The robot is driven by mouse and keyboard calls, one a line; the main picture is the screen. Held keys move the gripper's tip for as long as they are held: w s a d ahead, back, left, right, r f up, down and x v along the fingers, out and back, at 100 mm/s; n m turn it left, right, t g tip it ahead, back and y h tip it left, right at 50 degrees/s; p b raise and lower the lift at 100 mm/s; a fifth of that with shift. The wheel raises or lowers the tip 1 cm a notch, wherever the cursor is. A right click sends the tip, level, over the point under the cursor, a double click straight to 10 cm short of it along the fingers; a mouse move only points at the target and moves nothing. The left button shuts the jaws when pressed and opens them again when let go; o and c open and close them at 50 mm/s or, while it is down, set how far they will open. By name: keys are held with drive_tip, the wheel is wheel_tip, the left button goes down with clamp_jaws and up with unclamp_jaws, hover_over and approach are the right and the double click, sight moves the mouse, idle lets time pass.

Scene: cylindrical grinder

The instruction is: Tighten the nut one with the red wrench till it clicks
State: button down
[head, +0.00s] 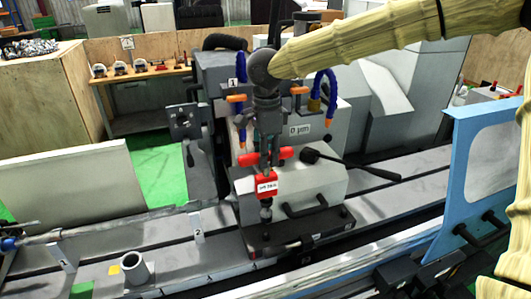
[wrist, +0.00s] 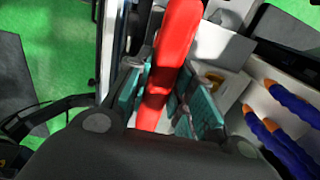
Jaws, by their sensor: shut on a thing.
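The red wrench (head: 267,187) stands roughly upright in the head view, with a red crossbar at its top and a pale label on its body. My gripper (head: 265,148) points down from above and is shut on the crossbar. In the wrist view the red wrench (wrist: 178,35) runs between the teal finger pads of my gripper (wrist: 168,100). The wrench's dark lower end reaches down to the dark base plate (head: 305,230) of the grey machine block. Nut one cannot be made out; I cannot tell whether the wrench's end sits on it.
A black lever (head: 350,165) sticks out right of the wrench. Blue hoses with orange tips (head: 325,100) hang close to my gripper. A blue panel (head: 470,180) stands at the right. A grey cylinder (head: 136,268) stands at the front left, near a marker 2 (head: 197,226).

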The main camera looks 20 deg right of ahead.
sight(266, 182)
drive_tip(key=shift+w, duration=0.2)
drive_tip(key=shift+f, duration=0.1)
drive_tip(key=shift+s+f, duration=0.2)
drive_tip(key=shift+f, duration=0.45)
drive_tip(key=shift+w+f+b, duration=0.1)
drive_tip(key=shift+f+b, duration=0.35)
drive_tip(key=shift+f, duration=1.55)
drive_tip(key=shift+f+p, duration=0.45)
drive_tip(key=shift+f, duration=1.45)
